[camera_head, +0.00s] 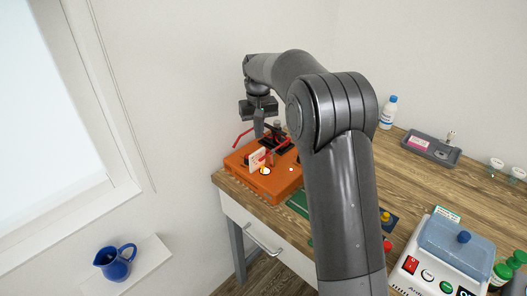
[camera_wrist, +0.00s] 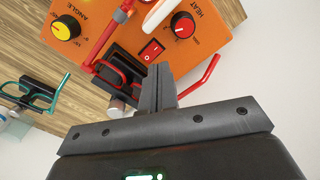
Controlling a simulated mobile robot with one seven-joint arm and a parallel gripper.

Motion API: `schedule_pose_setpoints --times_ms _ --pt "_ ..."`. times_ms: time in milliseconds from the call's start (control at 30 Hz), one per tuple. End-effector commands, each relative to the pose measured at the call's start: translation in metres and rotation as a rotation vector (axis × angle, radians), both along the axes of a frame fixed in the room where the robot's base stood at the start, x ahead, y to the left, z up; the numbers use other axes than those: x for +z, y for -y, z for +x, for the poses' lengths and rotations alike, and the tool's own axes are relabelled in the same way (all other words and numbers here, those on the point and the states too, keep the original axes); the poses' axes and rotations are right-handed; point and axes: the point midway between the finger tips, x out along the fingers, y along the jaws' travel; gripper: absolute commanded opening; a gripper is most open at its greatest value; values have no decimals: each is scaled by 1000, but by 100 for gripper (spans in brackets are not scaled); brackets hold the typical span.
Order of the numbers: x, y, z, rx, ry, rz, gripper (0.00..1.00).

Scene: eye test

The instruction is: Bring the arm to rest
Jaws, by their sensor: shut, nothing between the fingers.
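My gripper (camera_head: 259,132) hangs at the end of my raised, bent arm, over the back part of an orange machine (camera_head: 286,183) at the table's left end. In the wrist view my gripper (camera_wrist: 158,72) has its fingers together with nothing between them. The orange machine (camera_wrist: 208,48) there shows a red HEAT knob (camera_wrist: 183,25), a yellow ANGLE knob (camera_wrist: 66,27) and a red rocker switch (camera_wrist: 151,51). A black part with red loops (camera_wrist: 122,68) lies close beside the fingers. I cannot tell whether they touch it.
The wooden table (camera_head: 403,171) runs right. It holds a white bottle (camera_head: 388,112), a grey tray (camera_head: 431,149), a blue-lidded device (camera_head: 443,262), jars and green bottles (camera_head: 508,267). A blue jug (camera_head: 115,262) stands on a white ledge (camera_head: 150,262) at lower left, below a window.

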Motion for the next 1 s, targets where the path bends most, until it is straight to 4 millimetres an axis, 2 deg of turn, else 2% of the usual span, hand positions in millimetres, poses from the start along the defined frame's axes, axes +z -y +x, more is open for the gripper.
schedule_pose_setpoints --times_ms 333,467,567,800,1000 --pt "1 1 -1 -1 2 1 0" --pt "16 8 -11 -10 19 3 0" --pt "36 19 -29 -23 48 8 0" --pt "84 52 -90 -65 128 19 0" --pt "110 76 -147 -101 196 28 0"
